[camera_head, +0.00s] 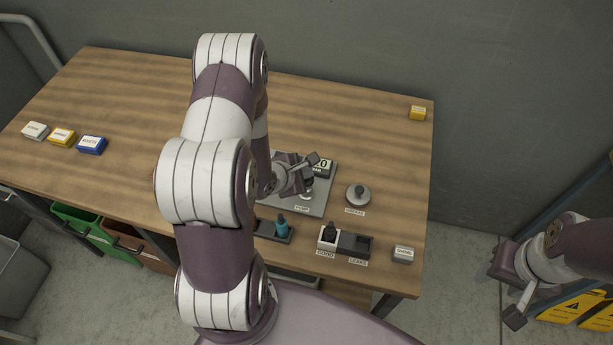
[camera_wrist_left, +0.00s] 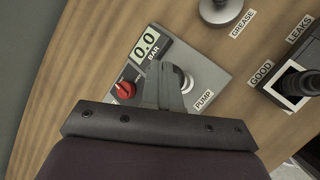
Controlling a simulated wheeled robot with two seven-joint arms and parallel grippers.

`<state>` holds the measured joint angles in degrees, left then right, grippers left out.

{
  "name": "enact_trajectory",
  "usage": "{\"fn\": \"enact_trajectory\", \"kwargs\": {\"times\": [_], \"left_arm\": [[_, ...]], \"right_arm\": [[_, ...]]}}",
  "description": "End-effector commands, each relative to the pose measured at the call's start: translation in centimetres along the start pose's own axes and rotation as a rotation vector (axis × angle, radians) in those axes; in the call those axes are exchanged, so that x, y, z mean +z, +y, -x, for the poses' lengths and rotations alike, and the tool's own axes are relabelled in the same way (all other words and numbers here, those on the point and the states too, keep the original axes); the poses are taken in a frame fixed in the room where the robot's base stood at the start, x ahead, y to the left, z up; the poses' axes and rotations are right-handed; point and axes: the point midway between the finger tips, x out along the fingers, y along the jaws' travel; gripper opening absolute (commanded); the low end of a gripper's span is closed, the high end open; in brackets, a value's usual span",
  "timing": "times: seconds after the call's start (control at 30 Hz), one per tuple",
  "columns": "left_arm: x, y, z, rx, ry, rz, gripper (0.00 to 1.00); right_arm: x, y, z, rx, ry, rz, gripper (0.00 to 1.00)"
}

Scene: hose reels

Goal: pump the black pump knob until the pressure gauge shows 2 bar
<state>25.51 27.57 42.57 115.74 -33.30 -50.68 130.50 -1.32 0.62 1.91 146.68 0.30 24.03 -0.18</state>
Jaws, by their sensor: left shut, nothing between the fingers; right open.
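The pressure gauge (camera_wrist_left: 145,46) reads 0.0 BAR in the left wrist view; in the head view its display (camera_head: 322,168) is partly covered by my gripper. It sits on a grey pump plate (camera_head: 318,207) on the wooden table. Beside the PUMP label, a pale round pump fitting (camera_wrist_left: 187,82) shows behind my fingers; the black knob itself cannot be made out clearly. My left gripper (camera_head: 307,177) is shut and empty, over the plate close to the pump; its fingers also show in the left wrist view (camera_wrist_left: 163,84). My right gripper (camera_head: 512,297) is open and empty, off the table's right side.
A red knob (camera_wrist_left: 125,90) is on the plate. A grease pot (camera_head: 357,194) stands right of it. A teal-topped item (camera_head: 282,228) and the GOOD/LEAKS tray (camera_head: 356,246) with a black item lie in front. Small labelled boxes (camera_head: 62,137) sit far left.

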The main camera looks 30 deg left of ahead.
Motion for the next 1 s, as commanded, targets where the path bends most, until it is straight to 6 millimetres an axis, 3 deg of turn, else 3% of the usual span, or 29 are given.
{"fn": "enact_trajectory", "kwargs": {"times": [1.0], "left_arm": [[-0.68, -0.74, -0.88, -0.002, 0.001, 0.001, 0.0]], "right_arm": [[0.08, 0.0, -0.68, 0.0, 0.0, 0.0, 0.54]]}}
